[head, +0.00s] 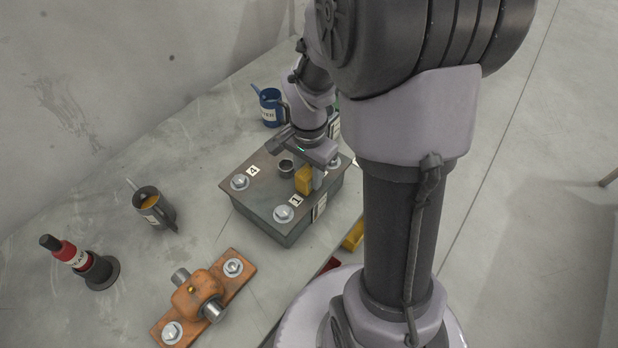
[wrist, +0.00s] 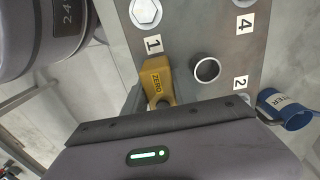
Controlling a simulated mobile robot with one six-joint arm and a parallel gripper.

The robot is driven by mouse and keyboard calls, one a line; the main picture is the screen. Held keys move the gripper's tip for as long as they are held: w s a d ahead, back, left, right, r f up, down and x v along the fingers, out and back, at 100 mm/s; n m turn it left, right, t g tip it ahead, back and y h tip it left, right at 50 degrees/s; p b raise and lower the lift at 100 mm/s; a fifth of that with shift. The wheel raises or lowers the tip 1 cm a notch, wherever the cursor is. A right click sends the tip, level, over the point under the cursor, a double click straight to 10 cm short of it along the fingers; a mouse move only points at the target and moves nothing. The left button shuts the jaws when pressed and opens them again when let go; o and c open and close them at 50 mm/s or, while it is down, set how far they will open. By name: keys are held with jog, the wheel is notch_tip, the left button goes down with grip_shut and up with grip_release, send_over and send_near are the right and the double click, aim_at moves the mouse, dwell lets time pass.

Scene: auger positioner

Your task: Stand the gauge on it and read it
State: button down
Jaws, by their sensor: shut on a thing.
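The gauge looks to be the yellow block (head: 303,181) marked ZERO, which also shows in the wrist view (wrist: 156,78). My gripper (head: 319,172) is shut on it, over the plate-topped grey box (head: 262,219). The gauge is over the plate near tag 1 (head: 296,200), beside a short round collar (head: 286,166). I cannot tell whether its underside touches the plate. Bolt heads sit at the plate's corners, such as one near tag 1 (head: 284,214) and one near tag 4 (head: 240,182). In the wrist view my gripper body hides the plate's lower part. No reading is visible.
A blue can (head: 270,108) stands behind the box. A dark can (head: 153,208), a red and black bottle (head: 77,259) and an orange bearing block (head: 198,291) stand left and in front. A yellow piece (head: 354,236) is right of the box. Bench between them is clear.

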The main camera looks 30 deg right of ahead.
jog(key=shift+w+f, duration=0.1)
jog(key=shift+f, duration=0.45)
jog(key=shift+r, duration=0.1)
jog(key=c, duration=1)
grip_release()
